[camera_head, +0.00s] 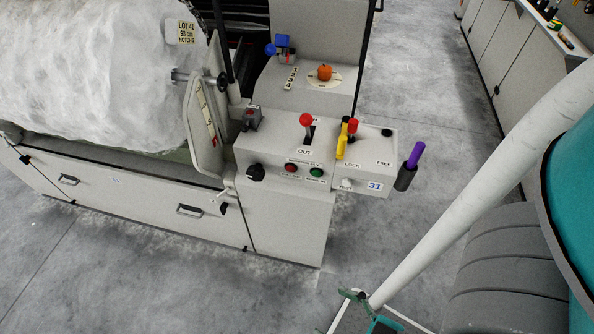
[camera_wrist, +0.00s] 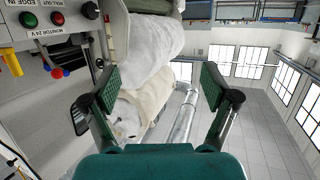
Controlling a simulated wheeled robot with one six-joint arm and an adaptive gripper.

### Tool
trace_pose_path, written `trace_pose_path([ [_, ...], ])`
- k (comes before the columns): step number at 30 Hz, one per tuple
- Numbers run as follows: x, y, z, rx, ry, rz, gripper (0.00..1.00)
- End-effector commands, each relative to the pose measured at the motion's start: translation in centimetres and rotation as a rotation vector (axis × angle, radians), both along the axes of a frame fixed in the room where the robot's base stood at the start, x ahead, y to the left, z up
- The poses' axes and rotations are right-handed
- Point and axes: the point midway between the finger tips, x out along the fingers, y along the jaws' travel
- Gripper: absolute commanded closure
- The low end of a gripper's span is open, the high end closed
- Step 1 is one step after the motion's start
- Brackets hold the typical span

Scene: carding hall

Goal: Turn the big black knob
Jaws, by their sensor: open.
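The big black knob (camera_head: 256,173) is on the front face of the grey machine console, left of a red button (camera_head: 291,168) and a green button (camera_head: 316,172). In the wrist view the black knob (camera_wrist: 91,10) shows at the top left edge, beside the red button (camera_wrist: 57,18). My gripper (camera_wrist: 158,88) is open, with its two green-padded fingers wide apart and nothing between them. The knob lies ahead of and outside the left finger, apart from it.
The console (camera_head: 290,215) also carries a red-topped lever (camera_head: 306,120), a yellow handle (camera_head: 343,140) and a purple-handled lever (camera_head: 413,158). A hinged grey plate (camera_head: 205,125) stands left of the knob, near a big white fibre roll (camera_head: 90,75). The floor before the console is clear.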

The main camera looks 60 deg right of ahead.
Motion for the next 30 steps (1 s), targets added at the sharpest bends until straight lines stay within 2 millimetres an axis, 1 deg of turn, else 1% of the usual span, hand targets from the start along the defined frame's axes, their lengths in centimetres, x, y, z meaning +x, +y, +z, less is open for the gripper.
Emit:
trace_pose_path([
  [6,0.0,0.0,-0.1,-0.003,0.001,0.002,0.14],
  [8,0.2,0.1,-0.5,-0.016,0.006,0.007,0.14],
  [10,0.7,0.2,-1.7,-0.053,0.025,0.025,0.14],
  [11,0.9,0.2,-2.5,-0.075,0.036,0.035,0.14],
  [14,2.2,0.3,-6.0,-0.189,0.092,0.081,0.14],
  [15,2.9,0.2,-7.6,-0.244,0.119,0.100,0.14],
  [16,3.4,0.1,-8.8,-0.288,0.139,0.113,0.14],
  [18,4.7,-0.3,-11.5,-0.393,0.189,0.141,0.14],
  [21,6.7,-1.2,-15.0,-0.541,0.259,0.171,0.14],
  [23,8.0,-1.9,-16.9,-0.631,0.302,0.183,0.14],
  [24,9.0,-2.4,-18.0,-0.690,0.328,0.187,0.14],
  [26,10.5,-3.2,-19.5,-0.779,0.370,0.191,0.14],
  [27,11.5,-3.8,-20.3,-0.840,0.397,0.191,0.14],
  [29,13.1,-4.8,-21.4,-0.927,0.439,0.187,0.14],
  [30,14.3,-5.5,-22.0,-0.985,0.468,0.180,0.14],
])
